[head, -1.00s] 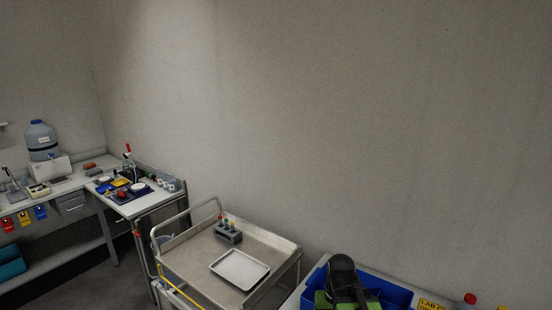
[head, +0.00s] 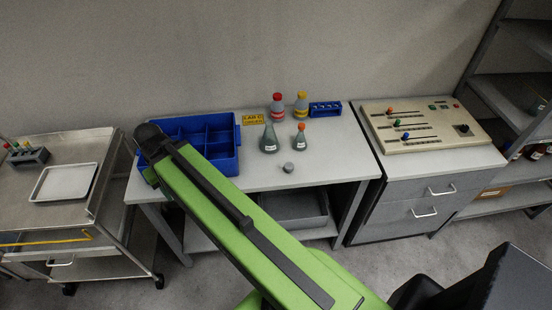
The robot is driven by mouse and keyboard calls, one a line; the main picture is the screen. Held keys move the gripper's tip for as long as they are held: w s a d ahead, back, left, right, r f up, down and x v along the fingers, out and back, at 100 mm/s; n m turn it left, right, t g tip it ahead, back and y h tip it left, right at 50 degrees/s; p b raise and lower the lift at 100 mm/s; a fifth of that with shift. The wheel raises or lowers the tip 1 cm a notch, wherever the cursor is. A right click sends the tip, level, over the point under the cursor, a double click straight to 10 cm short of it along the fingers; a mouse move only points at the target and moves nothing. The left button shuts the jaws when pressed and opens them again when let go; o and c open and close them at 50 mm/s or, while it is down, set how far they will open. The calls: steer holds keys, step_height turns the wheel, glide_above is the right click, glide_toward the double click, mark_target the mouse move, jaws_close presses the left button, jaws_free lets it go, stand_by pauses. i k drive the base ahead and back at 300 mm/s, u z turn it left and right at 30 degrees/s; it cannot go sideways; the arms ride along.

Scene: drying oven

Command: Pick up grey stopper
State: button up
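The grey stopper (head: 288,167) is a small grey piece on the white bench top (head: 335,160), near its front edge. It stands apart in front of two flasks. My green arm reaches up and left across the view, and its dark end is over the left part of the blue crate. My gripper's fingers cannot be made out, so whether it is open or shut does not show. The stopper lies to the right of my arm, clear of it.
A divided blue crate (head: 226,140) sits left of the stopper. Behind the stopper stand a clear flask (head: 269,139), an orange-stoppered flask (head: 299,138), a red-capped bottle (head: 278,108), a yellow-capped bottle (head: 301,106) and a blue rack (head: 326,109). A steel trolley (head: 110,150) stands left, a control panel (head: 422,125) right.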

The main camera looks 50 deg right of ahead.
mark_target(289, 167)
steer(key=u, duration=0.5)
steer(key=k, duration=0.2)
steer(key=z, duration=1.75)
